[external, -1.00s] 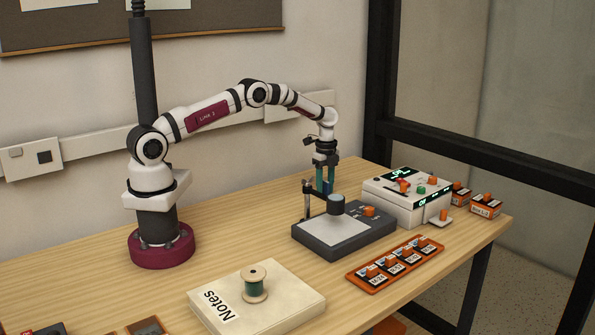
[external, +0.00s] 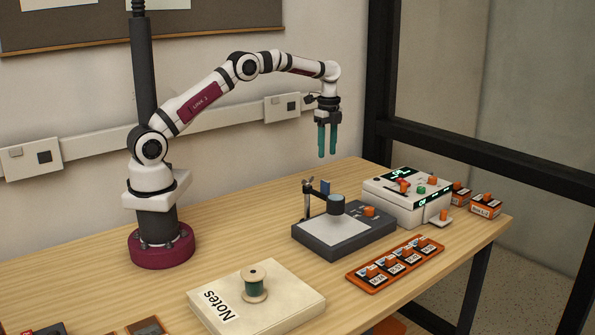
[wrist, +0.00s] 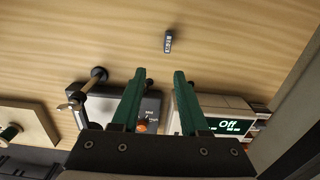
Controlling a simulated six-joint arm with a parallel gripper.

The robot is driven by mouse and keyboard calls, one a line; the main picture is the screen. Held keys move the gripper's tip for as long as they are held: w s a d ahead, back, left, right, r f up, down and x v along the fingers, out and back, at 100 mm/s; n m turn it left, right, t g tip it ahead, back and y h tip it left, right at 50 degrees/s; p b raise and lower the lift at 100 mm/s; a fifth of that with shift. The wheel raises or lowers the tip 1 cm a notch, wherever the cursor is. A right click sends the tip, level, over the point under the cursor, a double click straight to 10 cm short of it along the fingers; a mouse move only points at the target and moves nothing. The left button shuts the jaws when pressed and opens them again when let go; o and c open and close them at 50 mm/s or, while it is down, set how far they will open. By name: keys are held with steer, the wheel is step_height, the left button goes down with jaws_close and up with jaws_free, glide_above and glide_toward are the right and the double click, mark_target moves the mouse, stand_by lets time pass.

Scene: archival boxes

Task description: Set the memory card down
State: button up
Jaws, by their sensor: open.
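The memory card appears to be the small dark blue piece (external: 325,187) standing behind the stand of the grey inspection device; its lower end is hidden there. In the wrist view a small dark piece with a pale label (wrist: 168,42), seemingly the same card, is on bare wood, clear of the devices. My gripper (external: 327,153) is open and empty, pointing down above the card and apart from it. Its two green fingers show in the wrist view (wrist: 160,74) with nothing between them.
The grey device (external: 322,246) has a raised arm and head near the card. A white box with a lit display (external: 405,207) stands to its right. An orange tray (external: 352,279) holds several labelled pieces in front. A Notes block (external: 290,305) carries a spool (external: 254,283).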

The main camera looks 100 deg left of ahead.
steer(key=s+d+r, duration=0.2)
steer(key=d+r, duration=0.2)
steer(key=d, duration=0.3)
steer(key=s+d+r+n+y, duration=0.1)
steer(key=s+d+r, duration=0.25)
steer(key=d, duration=0.45)
steer(key=s+d+r, duration=0.2)
steer(key=d+r, duration=0.2)
steer(key=d, duration=0.3)
steer(key=s+d+f, duration=0.1)
steer(key=s+d, duration=0.2)
steer(key=s, duration=0.3)
steer(key=s+d+f+n, duration=0.1)
steer(key=s+d, duration=0.3)
steer(key=s, duration=0.3)
steer(key=s+d+f+n, duration=0.1)
steer(key=s+d+f, duration=0.1)
steer(key=s, duration=0.4)
steer(key=shift+s+d+y, duration=0.35)
steer(key=shift+d+y, duration=0.05)
steer(key=shift+d, duration=0.35)
steer(key=shift+f, duration=0.1)
